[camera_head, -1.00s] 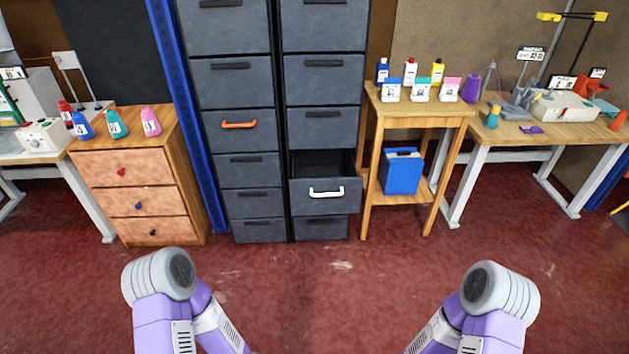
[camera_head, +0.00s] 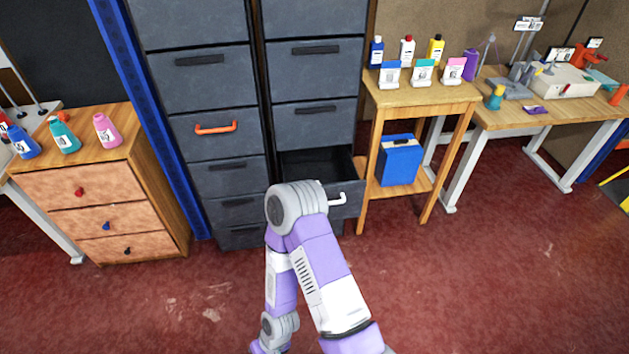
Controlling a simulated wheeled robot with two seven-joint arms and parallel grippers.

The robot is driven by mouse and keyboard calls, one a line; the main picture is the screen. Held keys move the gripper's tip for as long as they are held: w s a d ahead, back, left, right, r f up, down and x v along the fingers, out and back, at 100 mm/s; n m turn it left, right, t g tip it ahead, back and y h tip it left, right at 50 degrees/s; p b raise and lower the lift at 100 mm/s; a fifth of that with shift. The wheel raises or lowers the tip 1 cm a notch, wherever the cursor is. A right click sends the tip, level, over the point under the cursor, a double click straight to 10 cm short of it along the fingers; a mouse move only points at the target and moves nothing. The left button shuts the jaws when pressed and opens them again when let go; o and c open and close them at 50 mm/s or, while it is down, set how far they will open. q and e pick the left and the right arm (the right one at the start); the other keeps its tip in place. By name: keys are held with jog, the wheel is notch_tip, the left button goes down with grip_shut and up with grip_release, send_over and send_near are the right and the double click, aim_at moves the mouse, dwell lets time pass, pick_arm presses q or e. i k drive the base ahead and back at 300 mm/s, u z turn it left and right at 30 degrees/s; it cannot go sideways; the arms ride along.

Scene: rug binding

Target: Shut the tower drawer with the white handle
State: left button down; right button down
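The tower drawer with the white handle (camera_head: 342,199) is pulled out low in the right column of the grey drawer tower (camera_head: 315,75). Its dark, empty-looking inside (camera_head: 312,163) shows from above. One of my arms rises in front of it, and its grey elbow joint covers the left part of the drawer front and handle. Only the right end of the handle shows. I cannot tell from this view whether the arm touches the drawer. Neither of my grippers is in view.
A drawer with an orange handle (camera_head: 216,128) is shut in the left column. A wooden chest (camera_head: 85,188) with bottles on top stands left. A wooden stand (camera_head: 424,94) with bottles and a blue box (camera_head: 399,160) stands close right of the tower. The red floor in front is clear.

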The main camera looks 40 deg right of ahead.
aim_at(334, 167)
jog(key=z, duration=0.45)
jog(key=i, duration=1.1)
jog(key=z, duration=0.85)
